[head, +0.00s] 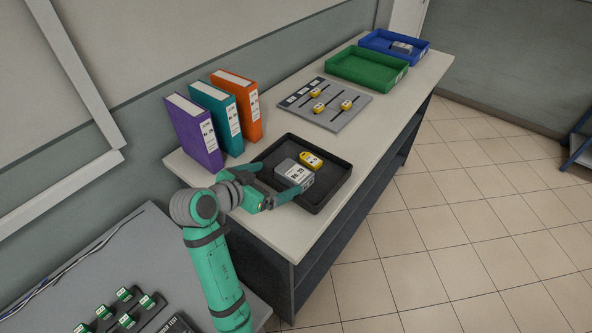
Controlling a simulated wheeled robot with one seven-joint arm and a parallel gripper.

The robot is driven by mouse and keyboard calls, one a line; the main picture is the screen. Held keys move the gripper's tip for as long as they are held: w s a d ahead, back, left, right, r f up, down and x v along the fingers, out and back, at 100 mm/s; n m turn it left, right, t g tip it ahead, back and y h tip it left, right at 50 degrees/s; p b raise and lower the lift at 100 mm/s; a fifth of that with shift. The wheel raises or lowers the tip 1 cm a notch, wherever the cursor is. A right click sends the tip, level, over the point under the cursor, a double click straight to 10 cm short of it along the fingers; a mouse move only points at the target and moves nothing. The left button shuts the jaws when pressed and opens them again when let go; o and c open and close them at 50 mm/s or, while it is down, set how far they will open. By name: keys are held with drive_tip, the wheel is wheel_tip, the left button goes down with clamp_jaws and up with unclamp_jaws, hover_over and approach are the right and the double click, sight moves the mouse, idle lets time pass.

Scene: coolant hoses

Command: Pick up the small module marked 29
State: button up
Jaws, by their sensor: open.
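A small grey module (291,171) with a white label on its front lies in the black tray (331,194). The label seems to read No. 29, though the print is small. My gripper (277,183) is open at the tray's near left side. Its two fingers reach over the tray, one to the left of the module and one at its front right. I cannot tell whether either finger touches the module. A yellow module (312,160) lies in the same tray, right behind the grey one.
Purple, teal and orange binders (236,101) stand behind the tray at the left. A grey panel (338,117) with yellow pieces lies farther along the bench. Beyond are a green tray (366,80) and a blue tray (377,37) holding a grey module (401,47). Small green-labelled parts (124,294) stand on the near table.

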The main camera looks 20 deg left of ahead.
sight(289, 173)
drive_tip(key=shift+x, duration=4.7)
drive_tip(key=shift+d+r, duration=0.1)
drive_tip(key=c, duration=1)
